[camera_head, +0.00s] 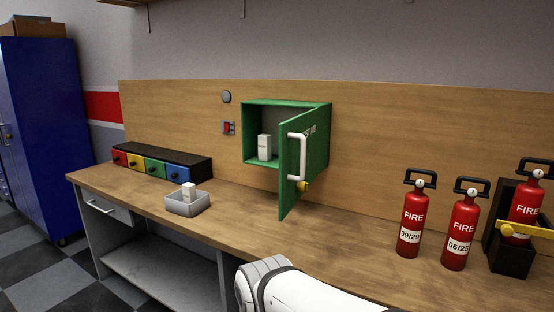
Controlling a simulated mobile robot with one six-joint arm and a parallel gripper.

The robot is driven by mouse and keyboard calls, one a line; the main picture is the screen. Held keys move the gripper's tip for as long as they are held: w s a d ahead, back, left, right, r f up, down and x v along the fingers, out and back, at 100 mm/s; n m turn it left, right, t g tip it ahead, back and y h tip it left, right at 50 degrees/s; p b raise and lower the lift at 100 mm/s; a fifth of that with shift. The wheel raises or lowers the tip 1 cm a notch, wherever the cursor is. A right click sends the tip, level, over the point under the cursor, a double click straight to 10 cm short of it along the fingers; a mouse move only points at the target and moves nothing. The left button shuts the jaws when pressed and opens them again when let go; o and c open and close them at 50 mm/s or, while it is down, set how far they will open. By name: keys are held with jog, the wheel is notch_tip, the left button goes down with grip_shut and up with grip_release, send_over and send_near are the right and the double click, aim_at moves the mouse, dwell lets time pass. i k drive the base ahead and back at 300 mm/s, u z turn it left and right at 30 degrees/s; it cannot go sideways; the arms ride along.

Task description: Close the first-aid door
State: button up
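The green first-aid door (302,165) stands wide open, swung out from the right side of its cabinet toward me. It carries a white handle (297,157) and a yellow knob (302,186). The green cabinet (247,130) is fixed to the wooden back panel above the bench. A white box (265,147) stands inside it. My white arm shows at the bottom middle, below and apart from the door. No gripper fingers can be made out, so my gripper is not in view.
A grey bin (187,207) with a white box sits on the bench (240,225), right of a rack of coloured drawers (160,166). Two red extinguishers (412,222) stand at the right, beside another in a black holder (510,257). The bench below the door is clear.

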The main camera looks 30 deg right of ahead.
aim_at(298, 136)
jog(key=z, duration=0.75)
jog(key=i, duration=0.9)
jog(key=z, duration=0.2)
jog(key=k, duration=0.35)
jog(key=u, duration=0.7)
jog(key=k, duration=1.2)
jog(key=z, duration=0.35)
jog(key=i, duration=0.75)
